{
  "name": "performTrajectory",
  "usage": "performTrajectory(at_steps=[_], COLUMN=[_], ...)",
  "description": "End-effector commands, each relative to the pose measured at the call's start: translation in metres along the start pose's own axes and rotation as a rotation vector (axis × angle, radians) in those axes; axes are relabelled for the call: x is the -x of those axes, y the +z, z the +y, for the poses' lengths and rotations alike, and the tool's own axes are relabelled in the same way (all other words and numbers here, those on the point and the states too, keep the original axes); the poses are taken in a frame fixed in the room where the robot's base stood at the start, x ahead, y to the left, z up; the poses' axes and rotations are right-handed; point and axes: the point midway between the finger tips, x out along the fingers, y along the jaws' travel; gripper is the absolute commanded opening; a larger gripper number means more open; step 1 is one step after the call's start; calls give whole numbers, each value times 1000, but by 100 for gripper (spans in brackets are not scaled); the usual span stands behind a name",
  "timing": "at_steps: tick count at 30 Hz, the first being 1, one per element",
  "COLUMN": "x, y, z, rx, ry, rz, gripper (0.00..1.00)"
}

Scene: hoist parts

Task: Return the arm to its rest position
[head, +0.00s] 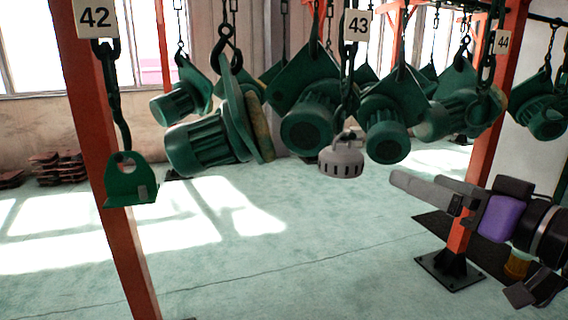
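My gripper (418,181) is at the right, at the end of my arm with a purple section and black joints. It points left. Its two grey fingers look apart, with nothing seen between them. The fingers hang in free air in front of an orange post and below the hanging green parts, touching nothing that I can see.
Green motor-like parts (309,105) hang on chains across the top. A grey slotted cap (341,158) hangs under sign 43 (358,25), left of my gripper. A green bracket (131,181) hangs by the left orange post (97,130). The right post (460,228) stands close behind my gripper.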

Motion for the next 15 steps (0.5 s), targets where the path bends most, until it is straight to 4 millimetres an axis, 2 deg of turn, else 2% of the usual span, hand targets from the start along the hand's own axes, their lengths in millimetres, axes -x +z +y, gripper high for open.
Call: performTrajectory(at_steps=[9,15], x=[9,22], y=[-41,-40], z=[15,34], rx=[28,20], ry=[71,155], rz=[191,319], gripper=[100,100])
